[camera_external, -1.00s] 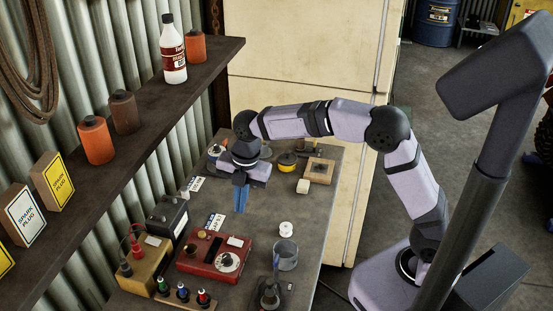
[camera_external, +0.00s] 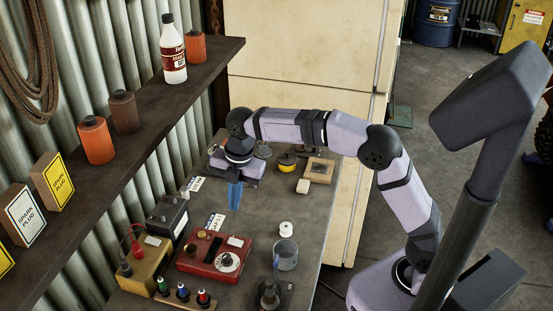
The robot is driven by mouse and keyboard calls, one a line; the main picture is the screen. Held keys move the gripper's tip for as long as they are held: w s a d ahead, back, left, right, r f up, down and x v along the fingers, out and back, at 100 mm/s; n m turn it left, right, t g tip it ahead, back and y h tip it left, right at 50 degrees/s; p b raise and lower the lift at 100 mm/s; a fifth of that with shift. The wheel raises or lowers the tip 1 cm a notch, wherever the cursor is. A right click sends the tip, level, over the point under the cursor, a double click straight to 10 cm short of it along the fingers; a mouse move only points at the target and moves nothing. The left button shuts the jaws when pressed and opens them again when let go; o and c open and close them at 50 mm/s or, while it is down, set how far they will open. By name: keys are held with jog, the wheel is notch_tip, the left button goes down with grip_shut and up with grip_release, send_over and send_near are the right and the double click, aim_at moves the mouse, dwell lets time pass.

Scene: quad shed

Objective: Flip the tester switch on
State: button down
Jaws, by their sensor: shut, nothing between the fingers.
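The red tester (camera_external: 190,266) lies on the workbench, with a pale round dial (camera_external: 228,262), a brass-coloured round part and a dark window on its top. Its switch is too small to make out for certain, and I cannot tell its position. My gripper (camera_external: 234,206) points down, its blue fingers shut and empty. In the picture it is above and slightly right of the tester, over the bench behind it and apart from it.
A yellow box with red and black leads (camera_external: 146,266) and a dark battery (camera_external: 168,217) stand left of the tester. A metal cup (camera_external: 285,256) and a white spool (camera_external: 286,229) are to its right. A shelf (camera_external: 130,160) overhangs the bench's left side.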

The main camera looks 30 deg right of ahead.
aim_at(232, 240)
dwell(0.3)
jog(key=f+p, duration=0.1)
jog(key=f, duration=0.3)
jog(key=f+p, duration=0.2)
jog(key=f, duration=0.2)
jog(key=w+a+f+p, duration=0.1)
jog(key=f, duration=0.4)
jog(key=shift+w+a, duration=0.1)
jog(key=shift+f, duration=0.4)
jog(key=shift+w+a+f, duration=0.15)
jog(key=shift+f, duration=0.15)
jog(key=shift+s+d, duration=0.2)
jog(key=shift+s+d+r, duration=0.1)
jog(key=shift+s+d, duration=0.35)
jog(key=shift+s, duration=0.05)
jog(key=shift+w, duration=0.1)
